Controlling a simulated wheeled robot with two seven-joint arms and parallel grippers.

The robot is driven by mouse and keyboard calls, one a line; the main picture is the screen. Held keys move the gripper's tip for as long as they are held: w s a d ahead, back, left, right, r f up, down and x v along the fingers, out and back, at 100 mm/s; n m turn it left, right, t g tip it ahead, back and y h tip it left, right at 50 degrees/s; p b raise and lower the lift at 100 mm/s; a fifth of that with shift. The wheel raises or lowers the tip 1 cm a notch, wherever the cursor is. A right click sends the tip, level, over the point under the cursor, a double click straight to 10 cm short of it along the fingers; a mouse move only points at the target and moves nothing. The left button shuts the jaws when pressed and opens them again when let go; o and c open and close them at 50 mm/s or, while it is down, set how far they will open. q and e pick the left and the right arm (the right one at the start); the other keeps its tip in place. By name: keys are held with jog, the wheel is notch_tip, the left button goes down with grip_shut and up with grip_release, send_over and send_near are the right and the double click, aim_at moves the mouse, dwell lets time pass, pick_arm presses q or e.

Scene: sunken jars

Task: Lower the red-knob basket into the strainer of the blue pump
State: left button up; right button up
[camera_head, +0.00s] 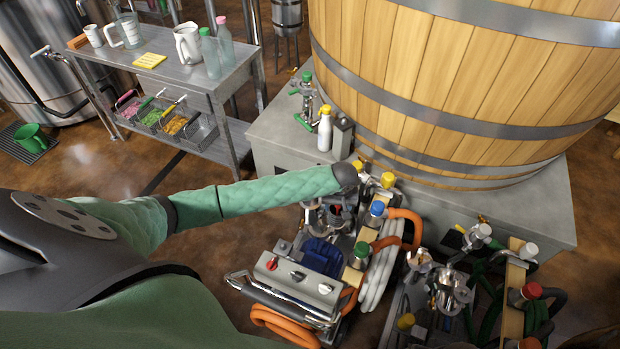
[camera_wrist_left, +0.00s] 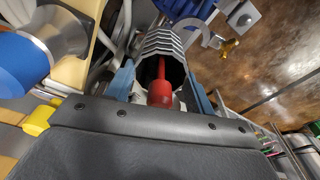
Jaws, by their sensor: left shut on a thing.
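My left gripper (camera_wrist_left: 160,88) is shut on the red knob (camera_wrist_left: 160,92), with a blue finger on each side of it. A red rod runs from the knob into a ridged metal cylinder (camera_wrist_left: 158,42) with a dark opening. I cannot tell whether this cylinder is the basket or the strainer wall around it. In the head view, the red knob (camera_head: 337,209) shows small below the end of my green-sleeved left arm, over the metal fittings of the blue pump (camera_head: 322,256). The strainer is mostly hidden there by the arm and fittings. My right gripper is not in view.
Blue-capped (camera_head: 377,209) and green-capped (camera_head: 361,250) fittings stand close to the right of my gripper. A control box (camera_head: 295,279), orange hoses (camera_head: 409,216) and another pump (camera_head: 450,289) crowd nearby. A wooden vat (camera_head: 440,90) rises behind. A steel cart (camera_head: 200,85) stands at the left.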

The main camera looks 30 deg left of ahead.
pick_arm(q)
jog(key=w+a+f+n, duration=0.5)
jog(key=w+a+f, duration=0.1)
jog(key=w+a, duration=0.1)
jog(key=shift+a+f+g, duration=0.2)
jog(key=shift+g, duration=0.1)
jog(key=w+a+f+n, duration=0.1)
jog(key=w+a, duration=0.1)
jog(key=a, duration=0.1)
jog(key=w+a+f+n, duration=0.1)
jog(key=a+n, duration=0.1)
jog(key=a, duration=0.1)
jog(key=w+a+n, duration=0.1)
jog(key=w+a, duration=0.1)
jog(key=a, duration=0.1)
jog(key=shift+w+a+f+n+y+p, duration=0.2)
jog(key=shift+w+f+n+y+p, duration=0.1)
jog(key=shift+f+y+p, duration=0.1)
jog(key=shift+a+f+b, duration=0.15)
jog(key=shift+f+b, duration=2.15)
jog(key=shift+b, duration=0.15)
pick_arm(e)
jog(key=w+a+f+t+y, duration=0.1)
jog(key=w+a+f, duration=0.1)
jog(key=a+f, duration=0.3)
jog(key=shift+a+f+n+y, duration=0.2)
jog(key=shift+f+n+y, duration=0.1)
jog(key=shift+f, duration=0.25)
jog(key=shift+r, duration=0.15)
